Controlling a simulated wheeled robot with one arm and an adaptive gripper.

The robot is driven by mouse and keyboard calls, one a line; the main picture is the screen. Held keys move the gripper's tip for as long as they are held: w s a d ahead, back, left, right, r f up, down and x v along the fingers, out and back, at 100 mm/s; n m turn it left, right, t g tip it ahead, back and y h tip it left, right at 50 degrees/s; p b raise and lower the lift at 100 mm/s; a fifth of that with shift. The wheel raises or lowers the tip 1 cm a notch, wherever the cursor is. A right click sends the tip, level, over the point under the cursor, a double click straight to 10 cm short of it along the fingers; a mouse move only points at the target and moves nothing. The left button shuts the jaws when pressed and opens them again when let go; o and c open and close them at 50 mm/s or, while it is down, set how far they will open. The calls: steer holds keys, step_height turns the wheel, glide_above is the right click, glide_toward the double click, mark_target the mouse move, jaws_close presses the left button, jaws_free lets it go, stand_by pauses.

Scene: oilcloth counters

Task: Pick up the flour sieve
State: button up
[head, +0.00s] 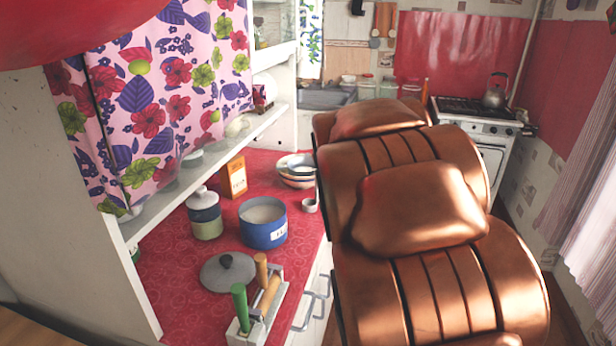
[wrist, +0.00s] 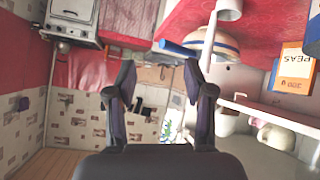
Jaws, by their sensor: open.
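I cannot pick out the flour sieve for certain. A blue rod like a handle (wrist: 178,48) juts from the counter edge beside the stacked bowls (wrist: 212,44) in the wrist view; what it belongs to is unclear. The same bowls (head: 296,172) stand near the counter's front edge in the head view, with a small pale cup (head: 310,205) in front of them. My gripper (wrist: 160,82) is open and empty, with the bowls beyond and to the right of its fingers. It is hidden in the head view.
The red counter (head: 170,268) also holds a blue pot (head: 263,236), a lidded canister (head: 205,222), an orange box (head: 234,177), a grey lid (head: 227,272) and a block with handles (head: 247,330). A shelf (head: 215,158) overhangs its back. A stove (head: 488,130) stands far right.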

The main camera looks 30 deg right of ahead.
steer(key=w+d+r+n+t+b, duration=0.2)
steer(key=w+d+t, duration=0.4)
steer(key=w+d, duration=0.4)
steer(key=shift+d+f+n+t+y+b, duration=0.6)
steer(key=shift+f+n+t+y+b, duration=1.35)
steer(key=shift+f+y, duration=3.3)
steer(key=shift+n+y, duration=0.25)
steer(key=shift+y, duration=0.5)
steer(key=x, duration=0.2)
steer(key=p+x, duration=0.1)
steer(key=x, duration=0.1)
steer(key=p+x, duration=0.1)
steer(key=x, duration=0.2)
steer(key=shift+s+a+r, duration=0.15)
steer(key=shift+a+r, duration=0.15)
steer(key=shift+a, duration=0.1)
steer(key=shift+w, duration=0.4)
steer(key=shift+c, duration=0.2)
jaws_close()
